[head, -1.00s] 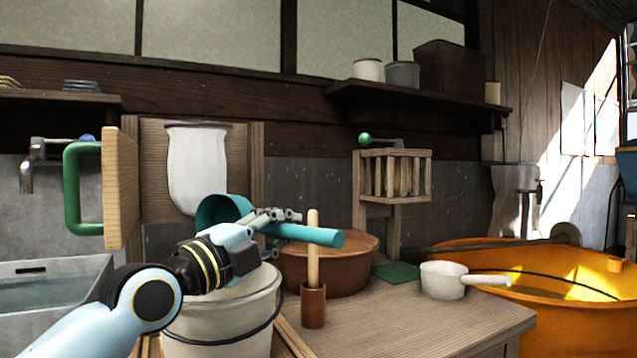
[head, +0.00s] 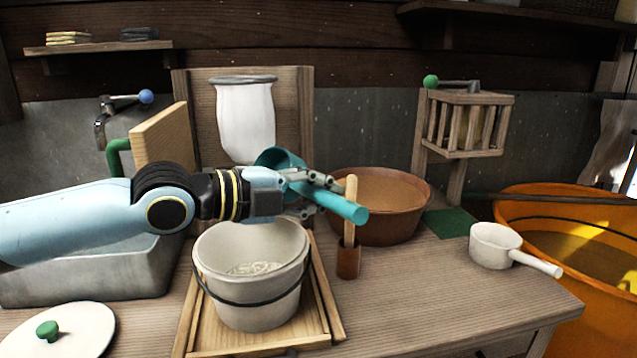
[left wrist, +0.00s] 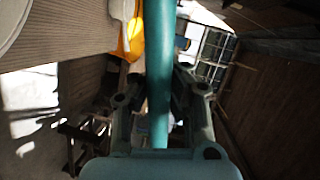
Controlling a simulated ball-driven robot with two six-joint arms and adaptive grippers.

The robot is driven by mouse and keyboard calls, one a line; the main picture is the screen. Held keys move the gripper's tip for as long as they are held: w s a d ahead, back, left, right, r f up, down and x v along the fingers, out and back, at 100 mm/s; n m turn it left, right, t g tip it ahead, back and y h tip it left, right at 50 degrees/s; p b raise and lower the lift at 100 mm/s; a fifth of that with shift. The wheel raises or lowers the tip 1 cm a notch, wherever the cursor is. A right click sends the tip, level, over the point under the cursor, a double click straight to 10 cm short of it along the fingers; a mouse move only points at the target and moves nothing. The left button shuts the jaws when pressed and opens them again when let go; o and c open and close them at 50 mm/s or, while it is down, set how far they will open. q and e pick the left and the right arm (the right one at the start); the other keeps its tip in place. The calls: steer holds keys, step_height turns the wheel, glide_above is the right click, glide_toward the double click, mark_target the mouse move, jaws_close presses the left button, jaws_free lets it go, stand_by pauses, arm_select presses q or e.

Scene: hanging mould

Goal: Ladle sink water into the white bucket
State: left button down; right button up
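My left gripper (head: 318,192) is shut on the handle of a teal ladle (head: 345,208). The ladle's cup shows behind the gripper, above the back rim of the white bucket (head: 250,300); what the cup holds is hidden. The bucket stands upright on a wooden tray and has pale, rippled contents that look like water. The grey sink (head: 95,280) is at left, mostly behind my left arm. In the left wrist view, the teal handle (left wrist: 159,60) runs between the fingers of the left gripper (left wrist: 162,100). My right gripper is not in view.
A brown basin (head: 385,225), a small brown holder (head: 348,262) with a wooden stick, and a white dipper (head: 495,245) stand to the right of the bucket. A white lid (head: 70,335) lies front left. An orange tub (head: 580,290) is at far right. The right front counter is clear.

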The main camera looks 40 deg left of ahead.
arm_select(q)
steer(key=w+r+g+p, duration=0.1)
steer(key=g+p, duration=0.3)
steer(key=p, duration=0.1)
steer(key=w+r+n+g+y+p, duration=0.1)
steer(key=g+p, duration=0.3)
steer(key=p, duration=0.2)
steer(key=w+r+n+g+y+p, duration=0.1)
steer(key=w+g+p, duration=0.1)
steer(key=p, duration=0.4)
steer(key=shift+d+r+g, duration=0.2)
steer(key=shift+r+g, duration=0.2)
steer(key=shift+g, duration=0.5)
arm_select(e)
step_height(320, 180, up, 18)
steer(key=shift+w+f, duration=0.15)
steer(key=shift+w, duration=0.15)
arm_select(q)
steer(key=shift+s, duration=0.1)
